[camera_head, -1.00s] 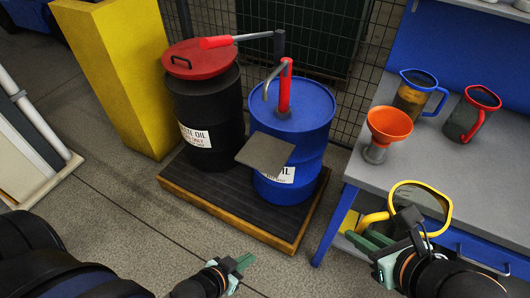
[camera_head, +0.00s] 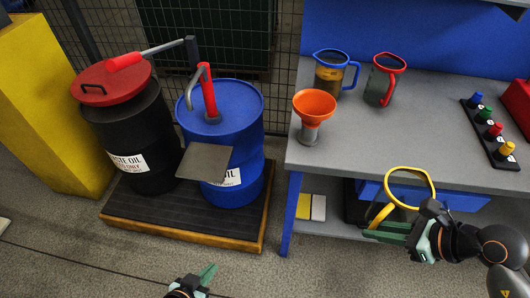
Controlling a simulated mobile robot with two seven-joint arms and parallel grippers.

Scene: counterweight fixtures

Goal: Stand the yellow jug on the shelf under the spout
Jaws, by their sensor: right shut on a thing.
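The yellow jug (camera_head: 431,178), clear with a yellow rim and handle, is at the right, in front of the bench edge. My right gripper (camera_head: 376,234) is shut on its yellow handle. The jug's lower body is hard to make out behind the gripper. The grey spout (camera_head: 187,94) curves down from the red pump (camera_head: 209,95) on the blue drum (camera_head: 243,130). The small grey square shelf (camera_head: 205,163) sticks out from the drum's front below the spout and is empty. My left gripper (camera_head: 211,270) is low at the bottom edge, away from everything; its finger gap is unclear.
A black drum (camera_head: 140,135) stands left of the blue one, on a wood-edged pallet (camera_head: 185,235). Floor in front is clear.

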